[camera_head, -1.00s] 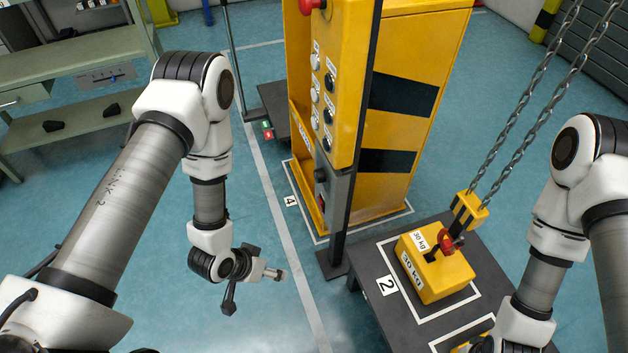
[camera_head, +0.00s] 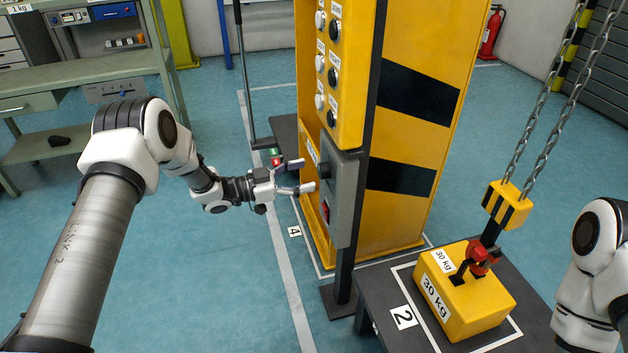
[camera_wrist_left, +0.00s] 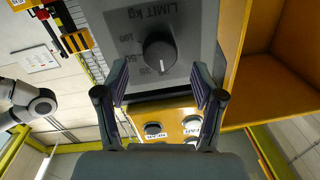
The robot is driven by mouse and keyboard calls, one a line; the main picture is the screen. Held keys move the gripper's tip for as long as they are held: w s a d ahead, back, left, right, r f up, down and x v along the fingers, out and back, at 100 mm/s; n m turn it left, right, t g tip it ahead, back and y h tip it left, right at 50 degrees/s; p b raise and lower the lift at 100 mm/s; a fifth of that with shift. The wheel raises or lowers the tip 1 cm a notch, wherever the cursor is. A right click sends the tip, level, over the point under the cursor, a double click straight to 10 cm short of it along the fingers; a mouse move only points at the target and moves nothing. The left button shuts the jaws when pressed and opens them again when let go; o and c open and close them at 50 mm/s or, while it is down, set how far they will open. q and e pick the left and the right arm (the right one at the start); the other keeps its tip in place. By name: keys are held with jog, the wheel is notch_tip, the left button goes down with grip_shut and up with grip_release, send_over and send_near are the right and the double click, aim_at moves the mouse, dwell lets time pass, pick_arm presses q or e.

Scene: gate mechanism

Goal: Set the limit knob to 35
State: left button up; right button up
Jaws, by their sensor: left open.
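The limit knob (camera_wrist_left: 160,51) is a round black knob on a grey panel (camera_wrist_left: 206,22) marked "LIMIT kg" in the left wrist view. Numbers, including 50 and what looks like 35, stand around it; I cannot read its setting surely. In the head view the knob (camera_head: 324,172) is a small dark shape on the side of the grey control box (camera_head: 343,200). My left gripper (camera_head: 304,176) is open beside the box, its fingers pointing at the knob. In the wrist view its fingers (camera_wrist_left: 160,92) stand either side of the knob's lower area, apart from it. My right gripper is out of view.
The yellow cabinet (camera_head: 410,140) carries a button panel (camera_head: 340,70) above the grey box. A yellow 30 kg weight (camera_head: 465,295) sits on a dark platform (camera_head: 375,285) at right, under a chain hook (camera_head: 507,205). A green bench (camera_head: 90,75) stands at left. Floor between is clear.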

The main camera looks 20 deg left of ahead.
aim_at(319, 172)
pick_arm(q)
jog(key=x, duration=0.2)
jog(key=shift+w+d+f, duration=0.15)
jog(key=shift+w+d, duration=0.1)
jog(key=shift+d, duration=0.05)
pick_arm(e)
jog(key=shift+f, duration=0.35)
pick_arm(q)
jog(key=shift+w+d, duration=0.15)
jog(key=c, duration=1.1)
jog(key=shift+c, duration=0.2)
jog(key=shift+m, duration=0.3)
jog(key=m+b, duration=0.1)
jog(key=m, duration=0.2)
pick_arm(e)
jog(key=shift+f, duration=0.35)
pick_arm(q)
jog(key=shift+m+b, duration=0.4)
jog(key=shift+m, duration=1.7)
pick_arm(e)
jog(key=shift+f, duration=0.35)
